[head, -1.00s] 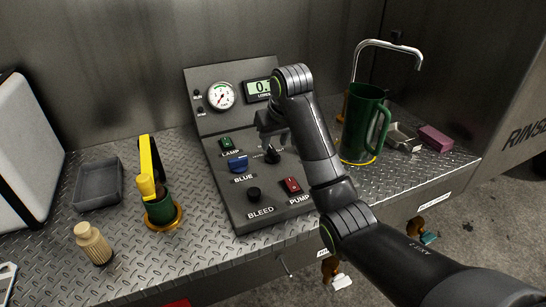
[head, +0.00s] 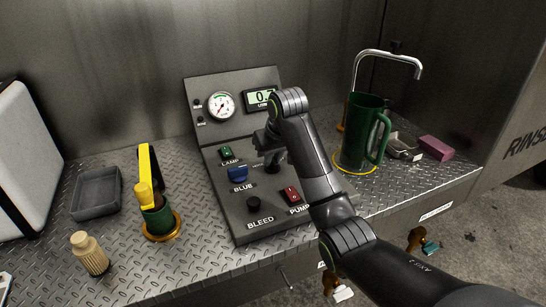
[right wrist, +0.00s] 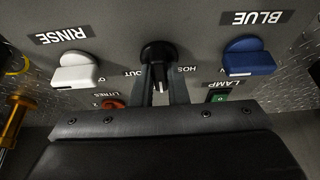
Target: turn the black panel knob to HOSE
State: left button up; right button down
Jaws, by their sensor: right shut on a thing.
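The black panel knob (right wrist: 158,52) sits on the grey sloped panel (head: 228,206), between the partly covered labels OUT and HOS in the upside-down right wrist view. A pale mark on it lies between the fingers, pointing at neither label. My right gripper (right wrist: 161,88) is shut on the knob, one finger on each side. In the head view my right gripper (head: 272,166) comes down over the panel's middle and mostly hides the knob. My left gripper is not in view.
Near the knob are a blue knob (right wrist: 249,60), a white RINSE knob (right wrist: 80,72), a green lamp switch (head: 226,153), a BLEED knob (head: 254,204) and a red pump switch (head: 291,194). A green jug (head: 362,130) stands right of my arm.

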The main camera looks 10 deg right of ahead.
jog(key=shift+r+n+p, duration=0.15)
jog(key=shift+n+p, duration=0.15)
jog(key=shift+p, duration=0.35)
jog(key=n+y+p, duration=0.1)
jog(key=n+p, duration=0.1)
jog(key=p, duration=0.1)
jog(key=n+g+y+p, duration=0.1)
jog(key=n+p, duration=0.2)
jog(key=p, duration=0.1)
jog(key=shift+d+r+p, duration=0.1)
jog(key=shift+r+p, duration=0.05)
jog(key=shift+p, duration=0.15)
jog(key=shift+w+n+g+y+p, duration=0.1)
jog(key=shift+n+g+y+p, duration=0.2)
jog(key=shift+n+p, duration=0.6)
jog(key=shift+f+n, duration=0.25)
jog(key=shift+n, duration=0.45)
jog(key=c, duration=1.4)
grip_release()
jog(key=shift+c, duration=0.2)
